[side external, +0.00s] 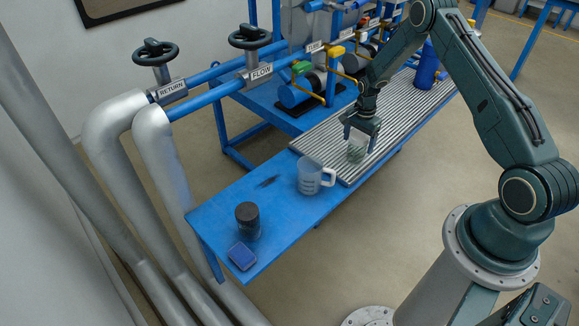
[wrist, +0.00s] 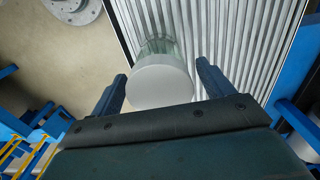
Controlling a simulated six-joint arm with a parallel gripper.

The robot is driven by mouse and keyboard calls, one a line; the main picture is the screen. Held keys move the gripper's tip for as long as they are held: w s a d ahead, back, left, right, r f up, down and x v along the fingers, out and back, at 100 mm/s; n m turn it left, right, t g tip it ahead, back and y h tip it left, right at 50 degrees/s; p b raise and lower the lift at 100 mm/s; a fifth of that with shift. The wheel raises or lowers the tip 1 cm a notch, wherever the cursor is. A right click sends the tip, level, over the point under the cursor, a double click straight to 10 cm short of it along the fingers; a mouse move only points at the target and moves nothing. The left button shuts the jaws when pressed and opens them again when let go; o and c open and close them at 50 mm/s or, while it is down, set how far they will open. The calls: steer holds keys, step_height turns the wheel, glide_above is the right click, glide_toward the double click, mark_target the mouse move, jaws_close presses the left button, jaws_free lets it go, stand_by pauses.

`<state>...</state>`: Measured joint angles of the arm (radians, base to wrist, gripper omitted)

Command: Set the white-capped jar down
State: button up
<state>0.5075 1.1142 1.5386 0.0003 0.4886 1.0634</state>
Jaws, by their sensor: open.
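The white-capped jar (wrist: 160,82) is between the two fingers of my gripper (wrist: 158,85) in the wrist view. Its round pale lid faces the camera, and its clear glass body shows beyond the lid. My gripper is open, with visible gaps between the fingers and the lid. In the side view, the jar (side external: 357,149) appears upright on the ribbed grey mat (side external: 318,145), near the mat's front edge. My gripper (side external: 360,132) is directly above and around its top, and partly hides the lid.
A clear measuring jug (side external: 311,177) stands at the mat's near end. A dark-lidded jar (side external: 247,220) and a small blue box (side external: 241,256) are on the blue bench (side external: 215,215). A blue container (side external: 427,68) stands farther along the mat. Pipes and valves line the back.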

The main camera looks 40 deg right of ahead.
step_height(320, 180, up, 12)
stand_by(0.7)
steer(key=shift+r, duration=0.1)
steer(key=shift+r, duration=0.1)
stand_by(0.3)
steer(key=s+a+r+n+t, duration=0.1)
steer(key=s+a+r+n, duration=0.3)
steer(key=a+r, duration=0.55)
steer(key=s+a+r+n+t, duration=0.25)
steer(key=a+r+n, duration=0.2)
steer(key=r, duration=0.95)
steer(key=s+a+r+n, duration=0.1)
steer(key=s+a+n, duration=0.2)
steer(key=s, duration=0.4)
steer(key=s+a+r+n+t, duration=0.1)
steer(key=s+a+r+n, duration=0.1)
steer(key=s, duration=0.4)
steer(key=s+a+r+n+t, duration=0.1)
steer(key=s+a+r+n, duration=0.1)
steer(key=s+a+n, duration=0.2)
steer(key=s+a, duration=0.2)
steer(key=s, duration=0.1)
steer(key=shift+s+r, duration=0.15)
steer(key=shift+s, duration=0.2)
